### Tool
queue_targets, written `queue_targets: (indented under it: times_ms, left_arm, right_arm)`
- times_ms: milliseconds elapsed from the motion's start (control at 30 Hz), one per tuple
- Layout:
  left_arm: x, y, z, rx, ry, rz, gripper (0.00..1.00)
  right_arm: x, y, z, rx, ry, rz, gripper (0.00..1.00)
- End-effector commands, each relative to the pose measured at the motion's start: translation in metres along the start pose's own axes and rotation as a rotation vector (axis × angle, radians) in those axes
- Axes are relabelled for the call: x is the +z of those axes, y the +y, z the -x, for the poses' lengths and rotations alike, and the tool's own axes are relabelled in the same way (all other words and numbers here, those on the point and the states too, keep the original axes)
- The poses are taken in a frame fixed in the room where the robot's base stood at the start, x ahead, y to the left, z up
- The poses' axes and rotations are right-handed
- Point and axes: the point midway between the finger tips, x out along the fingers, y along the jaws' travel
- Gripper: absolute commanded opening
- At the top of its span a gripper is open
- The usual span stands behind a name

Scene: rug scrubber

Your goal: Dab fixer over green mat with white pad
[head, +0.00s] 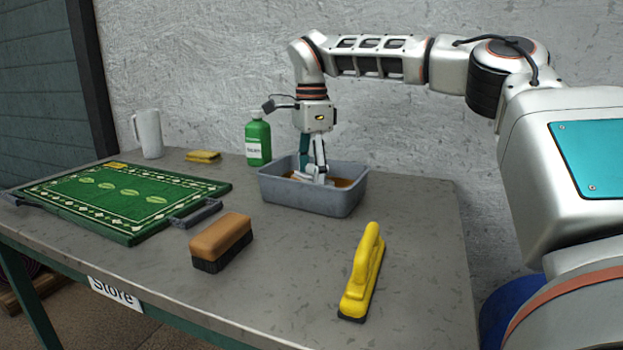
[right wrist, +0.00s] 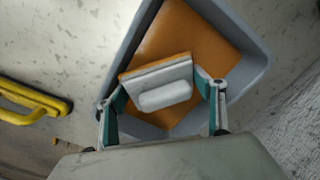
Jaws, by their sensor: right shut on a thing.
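The green mat (head: 120,198) with a pale leaf pattern lies flat on a board at the left of the table. A grey tub (head: 313,198) holding orange-brown liquid stands at the table's back; it also shows in the right wrist view (right wrist: 240,30). My right gripper (head: 316,174) reaches down into the tub. In the right wrist view its fingers (right wrist: 165,97) are shut on the white pad (right wrist: 165,94), which has a raised white grip and sits over the liquid. Whether the pad touches the liquid is unclear. My left gripper is in neither view.
A brown brush (head: 222,240) and a yellow-handled tool (head: 363,270) lie at the table's front. A green bottle (head: 258,140), yellow sponge (head: 203,157) and white jug (head: 148,134) stand along the back. Bare tabletop lies between mat and tub.

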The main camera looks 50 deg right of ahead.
Motion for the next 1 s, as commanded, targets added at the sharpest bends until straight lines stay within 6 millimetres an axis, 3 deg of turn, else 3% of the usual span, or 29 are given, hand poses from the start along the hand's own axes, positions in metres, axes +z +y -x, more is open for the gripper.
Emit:
queue_targets:
  times_ms: [333, 1000]
  left_arm:
    - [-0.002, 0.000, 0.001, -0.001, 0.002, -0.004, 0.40]
    - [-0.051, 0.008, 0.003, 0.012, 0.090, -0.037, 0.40]
  right_arm:
    - [0.000, 0.000, 0.007, -0.004, -0.002, 0.000, 0.14]
    - [0.000, 0.001, 0.082, -0.008, -0.003, -0.001, 0.14]
